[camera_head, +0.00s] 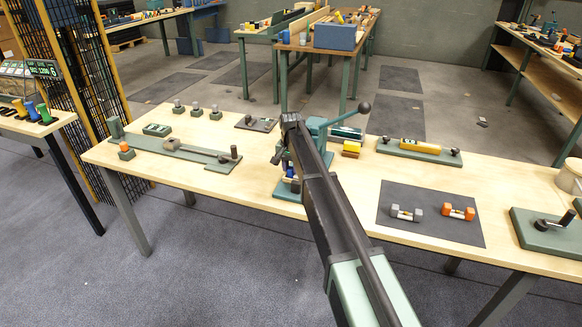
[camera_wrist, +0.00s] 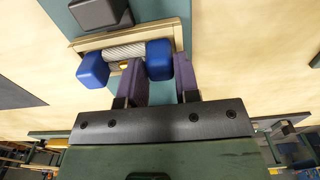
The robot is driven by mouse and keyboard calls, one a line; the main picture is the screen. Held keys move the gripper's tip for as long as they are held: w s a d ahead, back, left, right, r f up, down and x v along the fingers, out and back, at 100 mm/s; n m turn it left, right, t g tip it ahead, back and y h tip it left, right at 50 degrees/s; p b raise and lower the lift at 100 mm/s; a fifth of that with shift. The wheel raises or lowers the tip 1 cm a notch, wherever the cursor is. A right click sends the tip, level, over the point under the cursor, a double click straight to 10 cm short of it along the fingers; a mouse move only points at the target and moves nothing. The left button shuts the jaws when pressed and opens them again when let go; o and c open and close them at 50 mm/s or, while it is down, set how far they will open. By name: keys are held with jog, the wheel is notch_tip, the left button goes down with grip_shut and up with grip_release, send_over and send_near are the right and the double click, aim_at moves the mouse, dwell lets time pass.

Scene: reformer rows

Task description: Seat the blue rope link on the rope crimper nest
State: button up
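The blue rope link has two blue end blocks, the left one (camera_wrist: 92,70) and the right one (camera_wrist: 158,60), with pale rope between them. My gripper (camera_wrist: 160,75) has its purple fingers on both sides of the right block, which fills the gap; it looks shut on it. The link lies along a tan-edged nest (camera_wrist: 182,38) on a green base, below a dark block (camera_wrist: 100,12). Whether it is fully down in the nest is unclear. In the head view, the green rope crimper (camera_head: 313,127) with its ball lever is partly hidden behind my arm.
A dark mat (camera_head: 430,232) at right holds a grey link (camera_head: 406,212) and an orange link (camera_head: 458,211). A long green fixture (camera_head: 165,147) stands at left. Yellow blocks (camera_head: 351,148) sit right of the crimper. The wooden tabletop (camera_head: 345,190) is bare between crimper and mat.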

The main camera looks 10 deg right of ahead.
jog(key=o, duration=0.5)
jog(key=shift+c, duration=0.2)
jog(key=shift+r, duration=0.1)
notch_tip(320, 180, up, 11)
jog(key=p, duration=1)
jog(key=shift+p, duration=0.4)
jog(key=s+d+n, duration=0.3)
jog(key=s+n, duration=0.2)
jog(key=s, duration=3.4)
jog(key=shift+d+n, duration=0.15)
jog(key=shift+n, duration=0.15)
